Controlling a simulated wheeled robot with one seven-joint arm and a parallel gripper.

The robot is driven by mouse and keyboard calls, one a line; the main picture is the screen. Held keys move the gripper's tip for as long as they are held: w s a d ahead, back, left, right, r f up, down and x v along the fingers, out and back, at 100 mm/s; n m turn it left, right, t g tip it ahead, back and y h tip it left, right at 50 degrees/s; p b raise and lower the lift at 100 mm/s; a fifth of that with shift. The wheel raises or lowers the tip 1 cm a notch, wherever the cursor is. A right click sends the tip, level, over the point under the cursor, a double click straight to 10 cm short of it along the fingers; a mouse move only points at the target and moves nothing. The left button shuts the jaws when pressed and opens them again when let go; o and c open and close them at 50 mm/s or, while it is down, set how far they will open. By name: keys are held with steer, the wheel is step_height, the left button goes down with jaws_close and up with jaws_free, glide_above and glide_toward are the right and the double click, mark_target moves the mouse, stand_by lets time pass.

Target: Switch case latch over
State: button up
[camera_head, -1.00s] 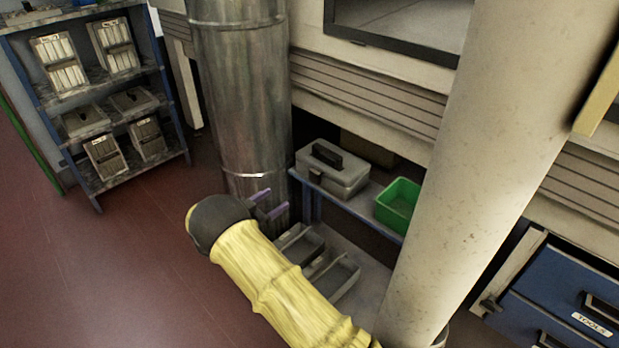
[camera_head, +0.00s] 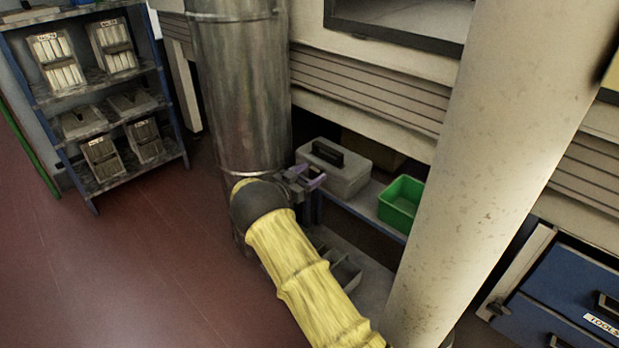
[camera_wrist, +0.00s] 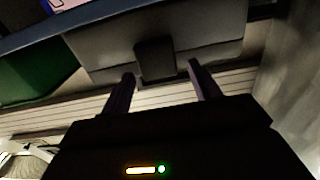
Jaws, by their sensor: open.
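The grey case (camera_head: 346,177) with a dark top handle (camera_head: 327,152) stands on the shelf, right of the metal duct. In the wrist view, the case (camera_wrist: 218,38) fills the upper middle, and its dark latch (camera_wrist: 155,60) is on the face towards me. My gripper (camera_head: 314,178) is at the near left end of the case, open and empty. In the wrist view, the purple fingers of my gripper (camera_wrist: 160,72) are spread to either side of the latch, their tips near its lower part. I cannot tell whether they touch it. In the head view my gripper hides the latch.
A green bin (camera_head: 401,204) stands right of the case on the shelf (camera_head: 365,216). The metal duct (camera_head: 240,90) rises close to the left of my gripper. Grey trays (camera_head: 345,272) lie below. Panelling (camera_head: 370,95) overhangs the shelf.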

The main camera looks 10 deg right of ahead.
steer(key=shift+w, duration=0.1)
steer(key=c, duration=1)
